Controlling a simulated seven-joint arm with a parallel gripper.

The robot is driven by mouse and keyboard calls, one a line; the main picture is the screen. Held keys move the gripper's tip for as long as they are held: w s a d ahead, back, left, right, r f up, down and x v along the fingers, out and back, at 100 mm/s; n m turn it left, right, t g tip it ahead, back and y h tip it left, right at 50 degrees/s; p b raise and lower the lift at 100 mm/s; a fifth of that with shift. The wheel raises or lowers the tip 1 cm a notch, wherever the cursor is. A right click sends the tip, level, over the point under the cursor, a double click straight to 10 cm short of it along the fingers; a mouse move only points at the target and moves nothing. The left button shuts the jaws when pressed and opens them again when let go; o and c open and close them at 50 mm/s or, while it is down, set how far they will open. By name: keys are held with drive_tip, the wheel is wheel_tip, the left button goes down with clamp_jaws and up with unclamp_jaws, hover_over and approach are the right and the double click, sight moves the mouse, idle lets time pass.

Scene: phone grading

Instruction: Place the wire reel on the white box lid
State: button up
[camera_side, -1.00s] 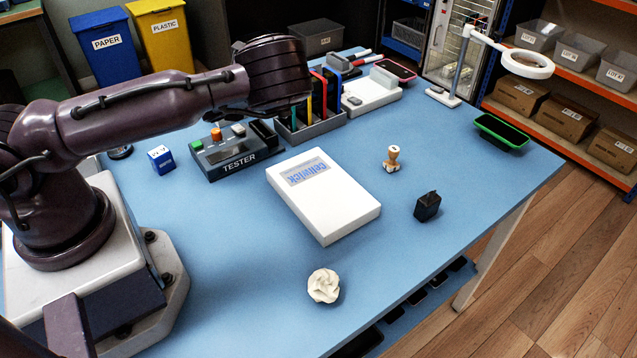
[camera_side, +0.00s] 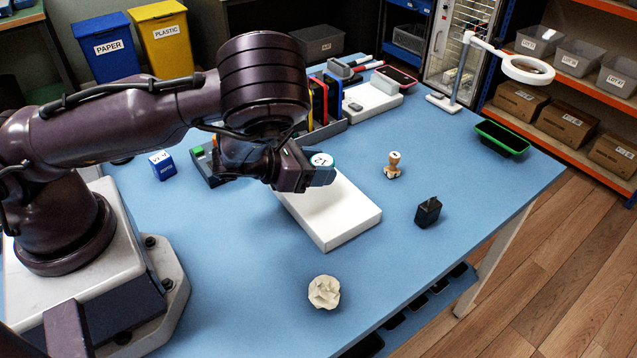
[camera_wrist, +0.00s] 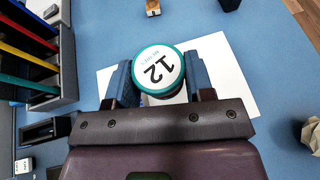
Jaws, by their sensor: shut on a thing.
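The wire reel (camera_side: 321,160) has a round white top label and a teal rim. The white box lid (camera_side: 342,215) lies flat on the blue table under the held reel. My arm hides the lid's far left part and its printed lettering. In the wrist view the lid (camera_wrist: 226,60) shows on both sides of the fingers. I cannot tell the exact gap between reel and lid.
The tester (camera_side: 207,165) and an organizer (camera_side: 330,128) stand behind my gripper. A wooden stamp (camera_side: 393,165) and a black charger (camera_side: 428,211) stand to the right. A crumpled paper ball (camera_side: 324,292) lies in front.

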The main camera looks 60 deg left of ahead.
sight(318, 194)
drive_tip(key=shift+f, duration=2)
drive_tip(key=shift+f, duration=0.1)
drive_tip(key=o, duration=0.9)
